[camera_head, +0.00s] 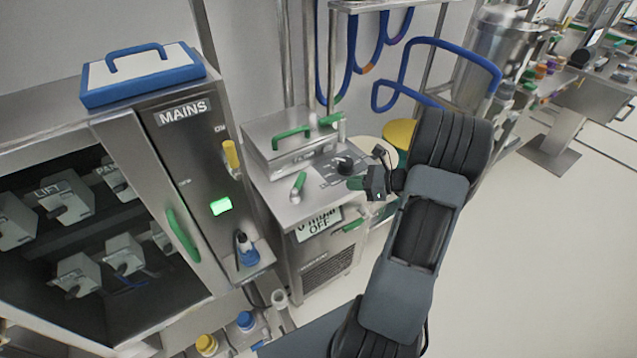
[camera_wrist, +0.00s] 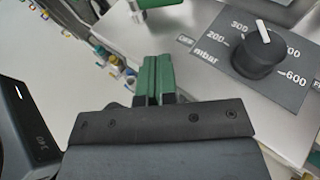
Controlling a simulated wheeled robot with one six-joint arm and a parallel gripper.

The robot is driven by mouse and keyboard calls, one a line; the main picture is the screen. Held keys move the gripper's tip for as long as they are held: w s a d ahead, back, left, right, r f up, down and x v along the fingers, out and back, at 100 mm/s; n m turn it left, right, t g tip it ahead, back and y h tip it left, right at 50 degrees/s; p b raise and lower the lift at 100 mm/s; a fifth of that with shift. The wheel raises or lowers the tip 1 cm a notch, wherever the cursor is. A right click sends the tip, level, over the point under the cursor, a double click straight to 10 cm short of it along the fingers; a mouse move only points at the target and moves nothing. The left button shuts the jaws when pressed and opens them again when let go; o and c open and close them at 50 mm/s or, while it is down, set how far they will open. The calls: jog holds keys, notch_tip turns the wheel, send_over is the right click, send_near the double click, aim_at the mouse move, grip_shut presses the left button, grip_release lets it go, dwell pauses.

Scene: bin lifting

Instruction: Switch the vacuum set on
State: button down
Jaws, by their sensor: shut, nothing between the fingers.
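The vacuum set (camera_head: 285,215) is a steel cabinet in the middle of the head view. Its display (camera_head: 319,224) shows "0 mbar" and "OFF". On its top are a black knob (camera_head: 345,164) and a short green lever (camera_head: 298,186). In the wrist view the knob (camera_wrist: 258,52) has a white pointer on a mbar scale with 200, 300 and 600 marks. My gripper (camera_head: 356,183) is shut and empty, just right of the knob in the head view. Its green fingers (camera_wrist: 155,76) show in the wrist view, left of the dial and apart from it.
A steel box with a green handle (camera_head: 291,136) stands at the back of the vacuum set. The MAINS cabinet (camera_head: 183,112) at the left has a yellow lever (camera_head: 231,154) and a lit green light (camera_head: 220,206). Blue hoses (camera_head: 351,50) hang behind. The floor at right is clear.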

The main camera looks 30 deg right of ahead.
jog(key=p, duration=0.2)
send_near(304, 181)
jog(key=shift+m+t, duration=0.3)
jog(key=x, duration=0.5)
jog(key=shift+s+f, duration=0.15)
jog(key=shift+f, duration=0.25)
jog(key=shift+w+a, duration=0.75)
jog(key=shift+f, duration=0.1)
jog(key=shift+w+a, duration=0.15)
